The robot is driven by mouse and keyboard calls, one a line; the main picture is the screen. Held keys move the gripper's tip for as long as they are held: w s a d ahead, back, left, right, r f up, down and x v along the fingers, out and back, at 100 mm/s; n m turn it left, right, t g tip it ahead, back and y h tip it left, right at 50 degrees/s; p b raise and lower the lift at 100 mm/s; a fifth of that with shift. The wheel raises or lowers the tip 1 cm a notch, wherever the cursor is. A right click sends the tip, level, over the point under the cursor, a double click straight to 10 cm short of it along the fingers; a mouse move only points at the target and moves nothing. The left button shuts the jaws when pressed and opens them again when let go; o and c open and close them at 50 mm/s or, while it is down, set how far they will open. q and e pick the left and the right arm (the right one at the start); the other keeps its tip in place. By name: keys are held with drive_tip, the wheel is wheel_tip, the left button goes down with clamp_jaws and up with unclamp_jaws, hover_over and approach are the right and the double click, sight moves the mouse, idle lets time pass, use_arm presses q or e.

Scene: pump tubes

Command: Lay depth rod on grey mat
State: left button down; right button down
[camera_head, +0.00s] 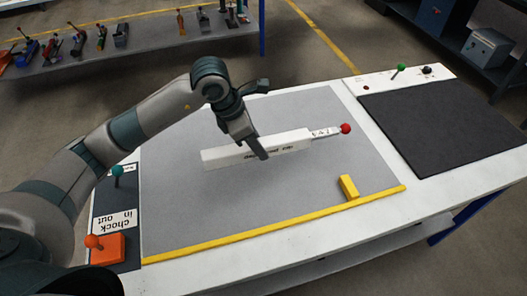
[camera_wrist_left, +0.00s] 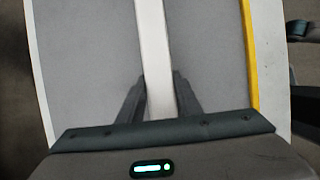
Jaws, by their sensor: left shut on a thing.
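The depth rod (camera_head: 220,158) is a long white bar with printed lettering, a narrower marked end and a red ball tip at the right. It lies roughly level over the grey mat (camera_head: 190,215); I cannot tell whether it touches the mat. My left gripper (camera_head: 257,150) is shut on the rod near its middle, with a finger covering part of it. In the left wrist view, the white rod (camera_wrist_left: 154,45) runs between the two dark fingers (camera_wrist_left: 158,92), with the grey mat (camera_wrist_left: 85,60) on both sides. My right gripper is not in view.
A yellow block (camera_head: 348,187) stands near the mat's yellow front strip (camera_head: 280,228). A black mat (camera_head: 440,120) covers the table's right part. An orange block with a knob (camera_head: 107,248) and a "chock in out" label (camera_head: 115,219) are at left. The mat's front left area is clear.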

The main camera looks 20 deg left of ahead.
use_arm(q)
drive_tip(key=shift+w+d+f, duration=0.5)
drive_tip(key=shift+w+d, duration=0.05)
drive_tip(key=shift+d, duration=0.1)
drive_tip(key=shift+f+p, duration=0.45)
drive_tip(key=shift+f, duration=1.5)
drive_tip(key=shift+f, duration=0.1)
drive_tip(key=c, duration=1.3)
unclamp_jaws()
drive_tip(key=b+v, duration=0.1)
drive_tip(key=v, duration=1.1)
drive_tip(key=shift+s+a, duration=0.1)
